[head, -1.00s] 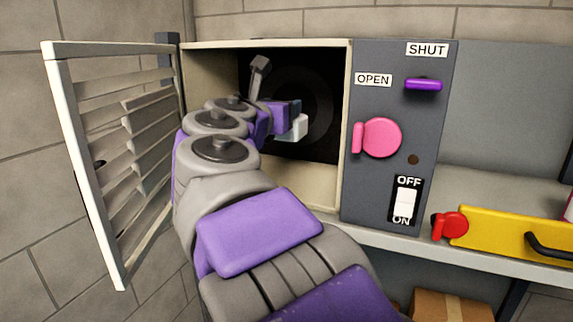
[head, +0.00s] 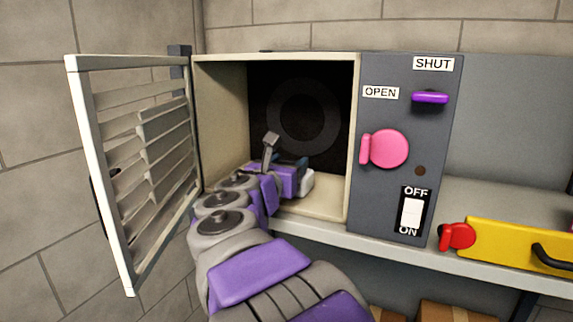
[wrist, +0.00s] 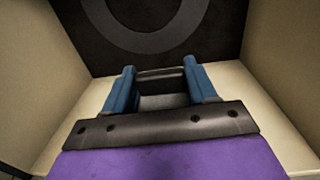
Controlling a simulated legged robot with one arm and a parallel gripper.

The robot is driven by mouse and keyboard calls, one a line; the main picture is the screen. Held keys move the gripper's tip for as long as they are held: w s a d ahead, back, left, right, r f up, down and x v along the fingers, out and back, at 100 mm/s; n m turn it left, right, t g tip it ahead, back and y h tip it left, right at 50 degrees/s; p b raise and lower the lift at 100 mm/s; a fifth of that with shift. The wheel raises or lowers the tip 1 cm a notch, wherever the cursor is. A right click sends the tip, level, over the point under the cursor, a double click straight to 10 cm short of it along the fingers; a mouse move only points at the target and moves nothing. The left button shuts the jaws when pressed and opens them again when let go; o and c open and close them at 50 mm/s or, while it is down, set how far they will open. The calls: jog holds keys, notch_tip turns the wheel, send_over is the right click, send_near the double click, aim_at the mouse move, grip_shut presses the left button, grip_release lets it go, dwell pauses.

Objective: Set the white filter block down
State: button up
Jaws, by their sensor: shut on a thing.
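The white filter block (head: 307,183) shows as a pale piece at the end of my gripper (head: 299,167) in the head view. It is low inside the open cream duct box (head: 327,209), near the box floor. I cannot tell whether it touches the floor. My gripper is shut on the block and hides most of it. In the wrist view, the two blue fingers of my gripper (wrist: 160,76) point into the box. What lies between them is dark and shadowed, so the block is hard to make out there.
The white louvred door (head: 118,190) stands open at the left. A dark panel with a pink knob (head: 388,148), a purple lever (head: 430,97) and a white switch (head: 411,213) adjoins the box at the right. A yellow object (head: 515,243) lies on the shelf.

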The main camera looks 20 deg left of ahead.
jog(key=shift+s, duration=0.1)
jog(key=o, duration=1)
jog(key=shift+o, duration=0.2)
jog(key=s+b, duration=0.1)
jog(key=s, duration=0.6)
jog(key=shift+s+a, duration=0.1)
jog(key=shift+s, duration=0.1)
